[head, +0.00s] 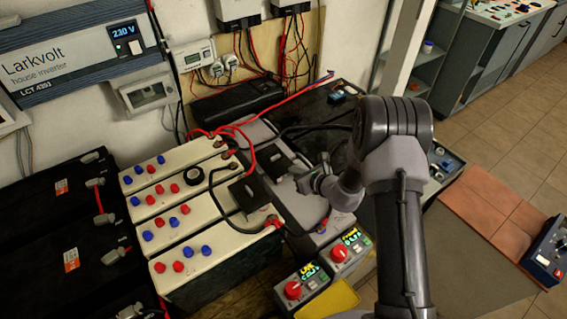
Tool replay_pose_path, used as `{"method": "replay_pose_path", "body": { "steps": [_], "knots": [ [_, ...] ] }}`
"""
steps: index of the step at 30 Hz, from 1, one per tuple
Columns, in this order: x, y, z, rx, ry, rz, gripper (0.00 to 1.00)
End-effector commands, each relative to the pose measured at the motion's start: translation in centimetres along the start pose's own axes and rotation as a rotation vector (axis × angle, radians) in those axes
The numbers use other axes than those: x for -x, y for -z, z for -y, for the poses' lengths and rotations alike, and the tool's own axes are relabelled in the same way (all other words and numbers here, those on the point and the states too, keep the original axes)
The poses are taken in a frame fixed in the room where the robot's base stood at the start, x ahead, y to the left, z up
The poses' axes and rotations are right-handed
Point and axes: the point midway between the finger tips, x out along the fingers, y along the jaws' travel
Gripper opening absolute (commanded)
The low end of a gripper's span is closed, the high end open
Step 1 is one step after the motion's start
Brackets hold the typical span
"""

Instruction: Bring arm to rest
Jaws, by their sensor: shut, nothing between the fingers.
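My arm rises from the bottom right of the head view and bends over at a thick dark joint. Its end, my gripper (309,183), is low over the grey battery tops, just right of the white batteries. The fingers are small and partly lost against the grey and black behind them. They look closed with nothing held. I cannot tell whether the gripper touches the surface below it.
White batteries (180,222) with red and blue caps stand at centre left, black batteries (50,238) at far left. Red and black cables (262,122) run close to the arm. Two control boxes with red knobs (293,290) stand in front. Tiled floor (480,110) is open at right.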

Motion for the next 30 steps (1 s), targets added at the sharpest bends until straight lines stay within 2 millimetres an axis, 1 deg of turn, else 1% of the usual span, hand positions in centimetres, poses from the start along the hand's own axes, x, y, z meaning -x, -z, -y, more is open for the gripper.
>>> {"method": "replay_pose_path", "body": {
  "steps": [1,4,7,11,12,13,14,16,17,18,19,20,21,22,23,24,26,27,29,30],
  "knots": [
    [1.5,-0.3,0.1,-0.003,0.002,-0.001,0.0],
    [3.3,-0.2,0.0,-0.002,0.001,-0.001,0.0],
    [4.2,0.0,0.0,-0.001,0.001,-0.001,0.0],
    [4.4,0.1,0.0,0.001,-0.001,-0.001,0.0],
    [4.5,-0.3,-0.2,0.009,-0.007,0.002,0.0],
    [4.7,-1.0,-0.4,0.025,-0.018,0.009,0.0],
    [5.1,-2.2,-0.8,0.052,-0.037,0.019,0.0],
    [6.9,-6.5,-2.7,0.166,-0.113,0.056,0.0],
    [8.2,-8.8,-4.0,0.239,-0.158,0.074,0.0],
    [10.4,-11.8,-6.1,0.354,-0.226,0.095,0.0],
    [12.4,-13.8,-7.8,0.453,-0.278,0.106,0.0],
    [14.6,-15.5,-9.6,0.558,-0.328,0.114,0.0],
    [17.8,-17.2,-12.0,0.709,-0.392,0.117,0.0],
    [20.4,-18.0,-13.6,0.832,-0.435,0.111,0.0],
    [23.0,-18.4,-15.1,0.956,-0.473,0.097,0.0],
    [26.4,-18.4,-16.7,1.123,-0.515,0.071,0.0],
    [31.1,-17.5,-18.2,1.37,-0.555,0.007,0.0],
    [34.0,-16.6,-18.5,1.526,-0.567,-0.046,0.0],
    [37.6,-15.1,-18.3,1.733,-0.567,-0.14,0.0],
    [39.6,-14.3,-17.9,1.851,-0.557,-0.204,0.0]
  ]
}}
